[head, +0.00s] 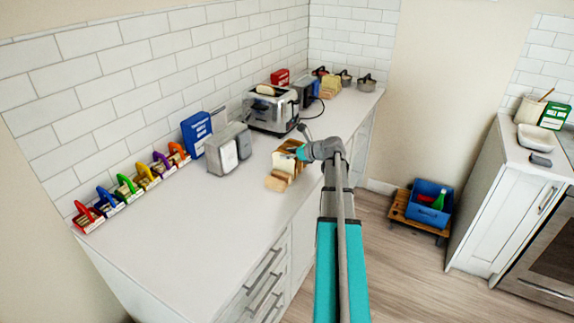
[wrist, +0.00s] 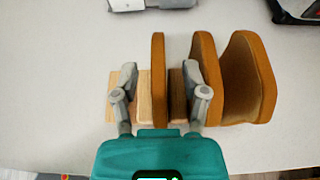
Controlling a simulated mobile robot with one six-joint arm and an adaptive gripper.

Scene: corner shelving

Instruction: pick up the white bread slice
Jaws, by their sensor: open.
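Several bread slices stand upright in a row in a wooden holder (head: 275,184) on the counter. The nearest slice in the head view has a pale white face (head: 283,163). In the wrist view this thin white bread slice (wrist: 158,75) shows its brown crust edge, between the fingers of my gripper (wrist: 160,85). The fingers are open, one on each side of it, with gaps visible. Thicker slices (wrist: 247,80) stand just right of the right finger. In the head view my gripper (head: 297,152) is at the slices and partly hides them.
A steel toaster (head: 270,108) with bread in its top stands behind. A grey metal appliance (head: 229,148) and a blue box (head: 196,133) stand left. Several coloured-handled baskets (head: 125,187) line the wall. The front-left counter is clear.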

